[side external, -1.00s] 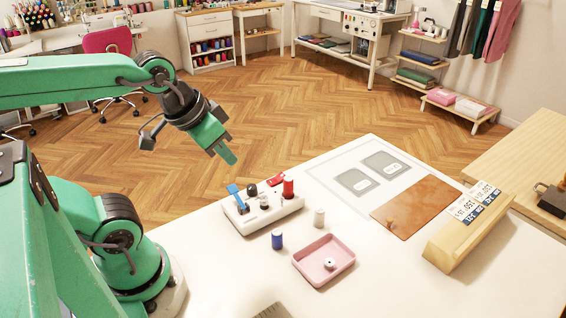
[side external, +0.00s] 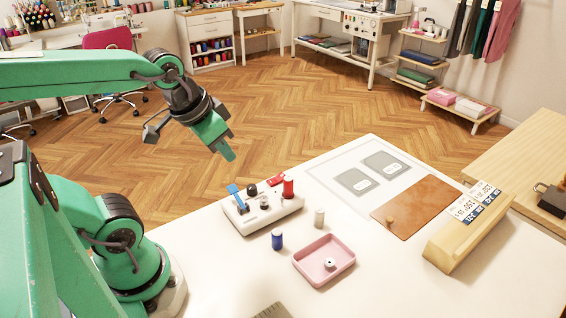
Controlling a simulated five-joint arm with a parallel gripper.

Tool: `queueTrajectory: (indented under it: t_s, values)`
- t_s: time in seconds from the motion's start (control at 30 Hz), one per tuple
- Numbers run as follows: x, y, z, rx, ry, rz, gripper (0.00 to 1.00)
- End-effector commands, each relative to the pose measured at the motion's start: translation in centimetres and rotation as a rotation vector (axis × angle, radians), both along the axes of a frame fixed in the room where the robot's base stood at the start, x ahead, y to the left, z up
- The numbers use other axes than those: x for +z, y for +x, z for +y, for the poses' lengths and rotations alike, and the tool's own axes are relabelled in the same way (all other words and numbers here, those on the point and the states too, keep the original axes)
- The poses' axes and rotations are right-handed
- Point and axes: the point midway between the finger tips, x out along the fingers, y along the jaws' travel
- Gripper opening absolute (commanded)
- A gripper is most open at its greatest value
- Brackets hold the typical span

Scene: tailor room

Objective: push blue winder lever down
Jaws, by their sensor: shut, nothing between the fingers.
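The blue winder lever (side external: 236,195) stands tilted up at the left end of a white winder base (side external: 270,215) on the white table. The base also carries dark knobs and a red part (side external: 288,188). My green gripper (side external: 229,155) is shut and empty. In the picture it shows above the blue lever, apart from it, with its tips pointing down and to the right. How far it is from the lever in depth I cannot tell.
A blue spool (side external: 277,239), a pale spool (side external: 319,218) and a pink tray (side external: 324,262) stand in front of the winder. A brown board (side external: 415,206) and a wooden block (side external: 468,232) lie to the right. The table's front is mostly clear.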

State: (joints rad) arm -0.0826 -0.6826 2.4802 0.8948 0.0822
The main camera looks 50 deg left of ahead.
Motion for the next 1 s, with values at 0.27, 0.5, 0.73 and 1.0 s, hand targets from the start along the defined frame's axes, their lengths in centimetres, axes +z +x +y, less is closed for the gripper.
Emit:
queueTrajectory:
  t_s: [0.27,0.5,0.73,1.0]
  values:
    - [-1.4,1.0,3.8,0.018,0.044,0.085,0.0]
    - [-2.3,1.3,6.1,0.019,0.062,0.133,0.0]
    - [-2.5,1.3,6.5,0.017,0.066,0.142,0.0]
    - [-2.5,1.4,6.5,0.017,0.065,0.142,0.0]
